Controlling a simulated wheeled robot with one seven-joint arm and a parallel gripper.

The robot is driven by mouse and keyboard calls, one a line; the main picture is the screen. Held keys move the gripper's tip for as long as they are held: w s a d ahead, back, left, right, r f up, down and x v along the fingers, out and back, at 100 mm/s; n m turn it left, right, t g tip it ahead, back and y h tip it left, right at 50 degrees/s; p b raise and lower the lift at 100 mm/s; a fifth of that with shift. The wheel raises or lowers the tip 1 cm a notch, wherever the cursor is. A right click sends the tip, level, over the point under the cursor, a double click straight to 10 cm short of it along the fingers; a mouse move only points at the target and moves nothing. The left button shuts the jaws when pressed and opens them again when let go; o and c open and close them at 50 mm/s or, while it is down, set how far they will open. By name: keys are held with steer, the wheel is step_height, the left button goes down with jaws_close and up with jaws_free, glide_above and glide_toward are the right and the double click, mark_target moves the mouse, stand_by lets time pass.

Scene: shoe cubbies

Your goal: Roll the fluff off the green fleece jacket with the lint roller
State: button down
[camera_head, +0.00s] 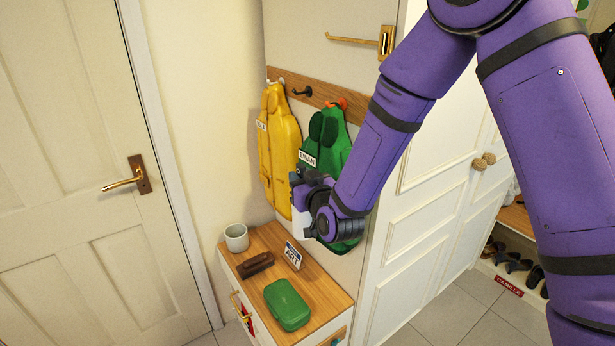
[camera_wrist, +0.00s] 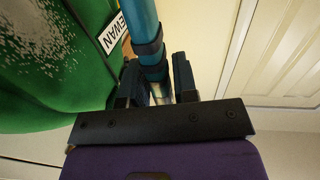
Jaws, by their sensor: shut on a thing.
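The green fleece jacket (camera_head: 331,133) hangs on the wall board, partly hidden behind my arm. In the wrist view the jacket (camera_wrist: 85,85) fills the left side, with a patch of white fluff (camera_wrist: 40,30) on it and a white tag reading EWAN (camera_wrist: 115,30). My gripper (camera_wrist: 157,75) is shut on the teal handle of the lint roller (camera_wrist: 146,22). The roller's head is beyond the top of the wrist view. In the head view my gripper (camera_head: 303,190) is close in front of the jacket; I cannot tell whether the roller touches it.
A yellow coat (camera_head: 281,140) hangs left of the jacket. Below, a wooden cabinet top (camera_head: 262,285) holds a cup (camera_head: 236,237), a brown brush (camera_head: 255,265), a small sign (camera_head: 293,255) and a green box (camera_head: 287,304). A brass hook arm (camera_head: 355,40) juts out above.

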steer(key=shift+a, duration=0.1)
steer(key=shift+s+a, duration=0.85)
steer(key=shift+a, duration=0.3)
steer(key=w+d, duration=0.3)
steer(key=d, duration=0.2)
steer(key=shift+d+g+y, duration=0.2)
steer(key=shift+g+y, duration=0.1)
steer(key=shift+y, duration=0.1)
steer(key=shift+n, duration=0.3)
stand_by(0.3)
steer(key=shift+w+d, duration=0.75)
steer(key=shift+d, duration=0.25)
stand_by(0.5)
steer(key=shift+r, duration=0.1)
